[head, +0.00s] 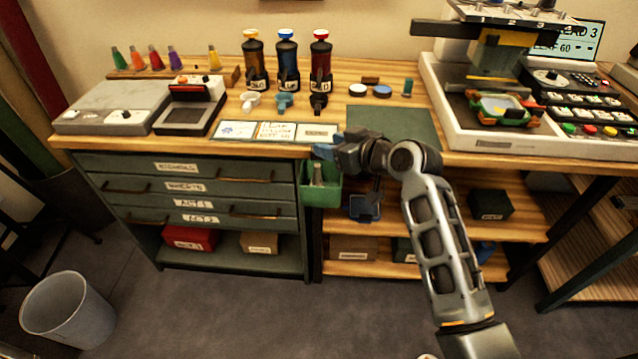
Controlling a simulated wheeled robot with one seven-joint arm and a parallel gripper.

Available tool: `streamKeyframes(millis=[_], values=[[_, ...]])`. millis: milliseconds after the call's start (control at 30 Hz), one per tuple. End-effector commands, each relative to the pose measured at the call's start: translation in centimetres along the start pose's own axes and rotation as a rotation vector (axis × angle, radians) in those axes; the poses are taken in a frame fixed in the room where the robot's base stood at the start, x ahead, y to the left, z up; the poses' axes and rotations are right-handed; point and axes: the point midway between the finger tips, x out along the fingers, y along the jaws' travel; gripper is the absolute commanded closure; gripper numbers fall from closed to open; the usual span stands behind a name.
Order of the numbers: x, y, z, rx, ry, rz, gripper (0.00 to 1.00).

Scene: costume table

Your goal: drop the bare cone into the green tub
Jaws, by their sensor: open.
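The green tub (320,194) hangs at the front edge of the table, right of the drawers. A small grey-brown upright piece (318,173) shows in the tub's opening, its lower part hidden by the tub's front wall. It looks like the bare cone, though it is too small to be sure. My gripper (322,152), with blue fingertips, is just above the tub and this piece, at the table's edge. It is open. Whether a fingertip touches the piece cannot be told.
Several coloured cones (155,58) stand on a wooden rack at the back left. Three bottles (287,62) stand at the back middle. Labelled cards (275,131) lie near the front edge. A dark green mat (395,122) lies behind my arm. A large machine (500,100) fills the right.

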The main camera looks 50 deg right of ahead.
Motion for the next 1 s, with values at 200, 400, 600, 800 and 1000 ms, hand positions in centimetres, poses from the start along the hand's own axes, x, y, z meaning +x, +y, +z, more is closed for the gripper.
streamKeyframes(millis=[200,400,600,800,1000], values=[[-1.7,0.0,0.1,0.001,0.001,0.001,0.53],[-5.1,0.0,0.1,0.0,0.001,0.001,0.53],[-7.3,0.0,0.1,0.001,-0.001,0.0,0.53],[-7.8,0.0,0.0,0.0,0.0,0.0,0.53],[-7.8,0.0,0.0,0.0,0.0,0.0,0.53]])
